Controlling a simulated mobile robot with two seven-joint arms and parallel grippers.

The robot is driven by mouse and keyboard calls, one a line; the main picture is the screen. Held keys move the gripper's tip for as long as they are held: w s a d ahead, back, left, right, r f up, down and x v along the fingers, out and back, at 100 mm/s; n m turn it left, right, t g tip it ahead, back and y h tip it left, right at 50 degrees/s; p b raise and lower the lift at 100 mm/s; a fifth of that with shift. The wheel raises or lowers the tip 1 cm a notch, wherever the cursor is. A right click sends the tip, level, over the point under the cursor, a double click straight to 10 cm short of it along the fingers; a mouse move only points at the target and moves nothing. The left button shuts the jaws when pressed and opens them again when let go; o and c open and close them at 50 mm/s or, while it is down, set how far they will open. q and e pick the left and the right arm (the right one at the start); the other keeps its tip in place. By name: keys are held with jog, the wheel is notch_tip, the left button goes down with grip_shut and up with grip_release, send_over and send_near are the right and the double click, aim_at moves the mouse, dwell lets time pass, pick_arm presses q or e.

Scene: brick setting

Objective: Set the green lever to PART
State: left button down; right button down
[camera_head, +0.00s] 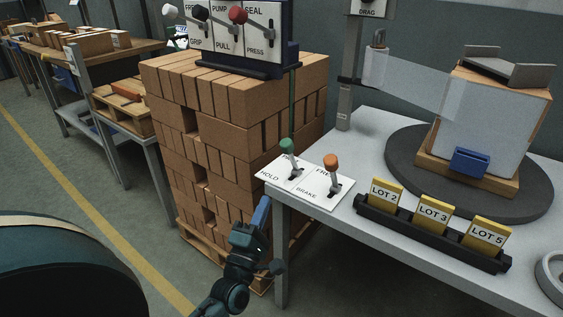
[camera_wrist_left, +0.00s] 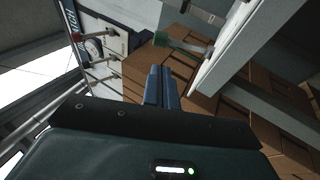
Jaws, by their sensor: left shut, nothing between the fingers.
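The green lever (camera_head: 287,146) stands on a white plate (camera_head: 303,184) at the near left corner of the grey table. The label HOLD is on the near side of its slot; I cannot read a label at its far end. An orange lever (camera_head: 331,162) with a BRAKE label stands to its right. My left gripper (camera_head: 263,208) is shut and empty, just left of the table's corner, below and apart from the green lever. In the left wrist view its blue fingers (camera_wrist_left: 162,88) lie together, and the green lever (camera_wrist_left: 165,40) shows beyond them. My right gripper is not in view.
A brick stack (camera_head: 205,130) on a pallet stands behind and left of the table (camera_head: 370,146), carrying a panel of levers (camera_head: 240,38). A black rack (camera_head: 430,232) with yellow lot cards and a dark turntable (camera_head: 400,165) with a wrapped load fill the table's right.

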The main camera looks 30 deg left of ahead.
aim_at(285, 151)
pick_arm(q)
jog(key=x, duration=1.2)
jog(key=shift+w+r, duration=0.1)
jog(key=shift+w, duration=0.3)
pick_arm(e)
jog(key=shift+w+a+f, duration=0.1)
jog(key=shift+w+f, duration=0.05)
